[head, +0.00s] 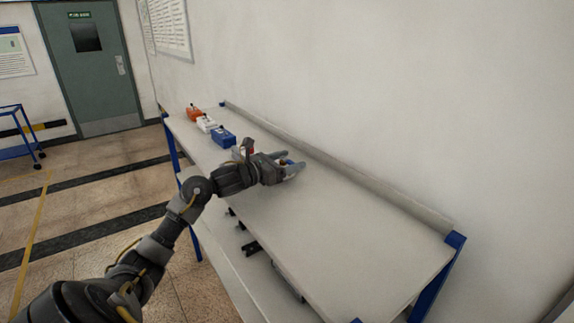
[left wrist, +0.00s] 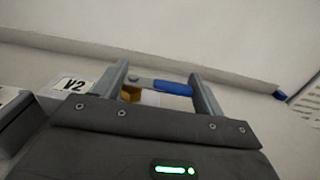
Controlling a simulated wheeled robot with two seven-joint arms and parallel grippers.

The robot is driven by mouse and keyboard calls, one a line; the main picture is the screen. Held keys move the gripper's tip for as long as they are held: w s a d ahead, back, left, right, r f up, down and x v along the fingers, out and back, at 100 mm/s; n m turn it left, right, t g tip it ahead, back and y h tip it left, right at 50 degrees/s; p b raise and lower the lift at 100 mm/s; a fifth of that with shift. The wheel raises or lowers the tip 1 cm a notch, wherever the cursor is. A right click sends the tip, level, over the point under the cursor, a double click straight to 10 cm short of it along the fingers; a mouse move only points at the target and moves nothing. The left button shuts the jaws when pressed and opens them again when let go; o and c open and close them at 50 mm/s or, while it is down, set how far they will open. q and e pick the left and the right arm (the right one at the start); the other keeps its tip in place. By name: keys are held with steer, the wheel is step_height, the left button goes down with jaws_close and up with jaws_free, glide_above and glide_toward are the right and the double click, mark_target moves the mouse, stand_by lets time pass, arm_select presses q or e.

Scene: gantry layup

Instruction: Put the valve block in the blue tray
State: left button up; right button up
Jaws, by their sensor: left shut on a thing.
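My left gripper (head: 292,170) is over the grey bench, near its back edge. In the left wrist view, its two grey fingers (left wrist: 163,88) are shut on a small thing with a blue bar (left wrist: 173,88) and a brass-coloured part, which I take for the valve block. A blue box-like thing (head: 222,139), perhaps the blue tray, stands on the bench beyond the gripper, with a dark piece on top. My right gripper is not in view.
A white box (head: 206,124) and an orange box (head: 193,114) stand beyond the blue one. A white label marked V2 (left wrist: 74,84) is left of the fingers. The bench (head: 370,240) is clear at the near right. A raised ledge (head: 330,160) runs along its wall side.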

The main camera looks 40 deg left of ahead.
arm_select(q)
steer(key=shift+a+f+p, duration=0.1)
steer(key=shift+f+p, duration=0.4)
steer(key=shift+f, duration=0.55)
steer(key=o, duration=0.8)
steer(key=shift+f, duration=0.2)
steer(key=shift+c, duration=0.2)
steer(key=o, duration=0.4)
steer(key=shift+r, duration=0.1)
steer(key=shift+o, duration=0.2)
